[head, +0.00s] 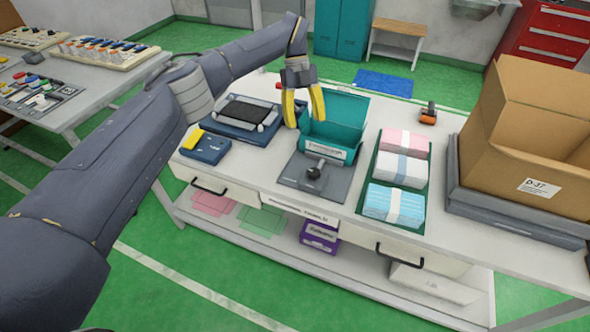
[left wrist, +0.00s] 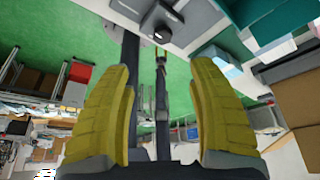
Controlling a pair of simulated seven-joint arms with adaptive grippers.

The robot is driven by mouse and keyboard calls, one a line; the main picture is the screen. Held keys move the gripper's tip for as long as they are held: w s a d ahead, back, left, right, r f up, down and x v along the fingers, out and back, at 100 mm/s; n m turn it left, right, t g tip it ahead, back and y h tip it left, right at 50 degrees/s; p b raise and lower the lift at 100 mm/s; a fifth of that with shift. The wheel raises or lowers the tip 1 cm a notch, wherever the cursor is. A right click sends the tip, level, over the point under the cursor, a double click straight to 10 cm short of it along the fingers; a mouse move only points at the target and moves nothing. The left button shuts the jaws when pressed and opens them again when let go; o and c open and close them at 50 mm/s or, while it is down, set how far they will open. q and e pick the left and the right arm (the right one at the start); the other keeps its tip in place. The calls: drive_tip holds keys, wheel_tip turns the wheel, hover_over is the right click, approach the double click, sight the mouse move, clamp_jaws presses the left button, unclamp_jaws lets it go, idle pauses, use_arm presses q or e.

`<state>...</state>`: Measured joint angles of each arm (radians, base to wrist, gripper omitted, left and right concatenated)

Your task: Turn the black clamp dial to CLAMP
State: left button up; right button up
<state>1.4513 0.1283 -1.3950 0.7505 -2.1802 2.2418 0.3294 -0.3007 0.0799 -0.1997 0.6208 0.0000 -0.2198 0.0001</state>
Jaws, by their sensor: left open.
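The black clamp dial (head: 315,170) is a small dark knob standing on a grey plate (head: 298,184) on the white bench. It sits in front of the open teal box (head: 335,118). My left gripper (head: 303,118) has yellow fingers and hangs open and empty near the left side of the teal box, behind the dial in the picture. The two fingers also show wide apart in the left wrist view (left wrist: 160,115), with nothing between them. The dial's pointer setting is too small to read. My right gripper is not seen in the head view.
A green tray (head: 362,203) holds pink, white and blue packs right of the dial. A large cardboard box (head: 512,130) stands at the right. An orange-black tool (head: 428,115) lies behind the tray.

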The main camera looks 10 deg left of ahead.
sight(314, 171)
use_arm(q)
drive_tip(key=x, duration=1.6)
drive_tip(key=shift+d+f, duration=0.35)
clamp_jaws()
